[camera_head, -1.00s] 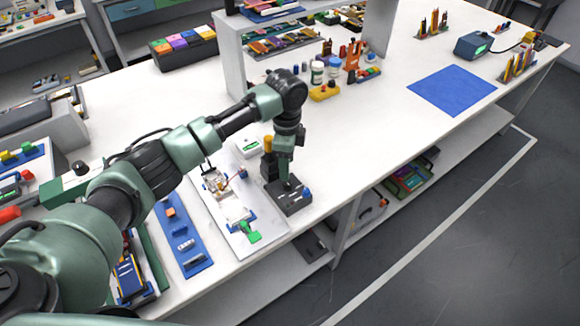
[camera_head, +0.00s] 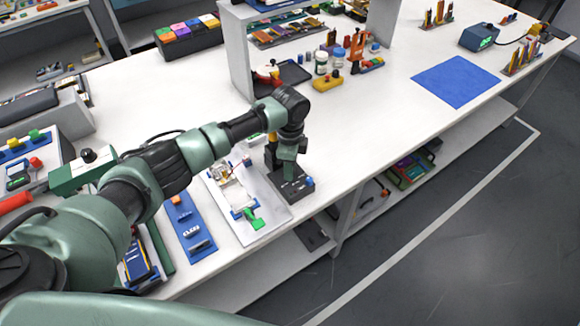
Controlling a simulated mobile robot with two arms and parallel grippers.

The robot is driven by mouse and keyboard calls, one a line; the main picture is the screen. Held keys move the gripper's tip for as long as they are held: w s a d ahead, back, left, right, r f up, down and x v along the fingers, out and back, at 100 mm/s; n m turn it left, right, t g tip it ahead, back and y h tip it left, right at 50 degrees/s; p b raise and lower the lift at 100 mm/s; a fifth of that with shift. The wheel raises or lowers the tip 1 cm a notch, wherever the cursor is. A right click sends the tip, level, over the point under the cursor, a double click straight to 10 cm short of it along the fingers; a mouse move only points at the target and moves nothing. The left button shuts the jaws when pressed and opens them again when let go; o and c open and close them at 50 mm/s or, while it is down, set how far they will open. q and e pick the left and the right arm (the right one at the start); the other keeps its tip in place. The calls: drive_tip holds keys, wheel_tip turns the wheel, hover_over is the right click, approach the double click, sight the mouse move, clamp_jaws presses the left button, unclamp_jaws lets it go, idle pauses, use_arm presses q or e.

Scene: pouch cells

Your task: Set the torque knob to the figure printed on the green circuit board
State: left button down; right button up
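My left gripper (camera_head: 286,172) points down over a black box (camera_head: 293,192) at the front edge of the white bench. The box has a blue button (camera_head: 310,182) on its right end. The fingertips are small and dark against the box, so I cannot tell whether they are open or shut, or whether they touch a knob. The torque knob itself does not show clearly. No green circuit board with a readable figure can be made out. My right gripper is not in view.
Left of the box, a white plate (camera_head: 268,224) holds a fixture and a green clamp (camera_head: 253,218). A blue tray (camera_head: 190,232) lies further left.

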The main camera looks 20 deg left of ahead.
use_arm(q)
drive_tip(key=shift+r+n+p, duration=0.2)
drive_tip(key=shift+n+p, duration=0.8)
drive_tip(key=shift+p, duration=0.05)
drive_tip(key=shift+d+n+p, duration=0.1)
drive_tip(key=shift+n+p, duration=0.95)
drive_tip(key=shift+n, duration=0.15)
drive_tip(key=n+p, duration=0.2)
drive_tip(key=n, duration=0.1)
drive_tip(key=shift+f+n+p, duration=0.15)
drive_tip(key=shift+n+p, duration=0.45)
drive_tip(key=shift+n, duration=0.6)
drive_tip(key=c, duration=1.1)
unclamp_jaws()
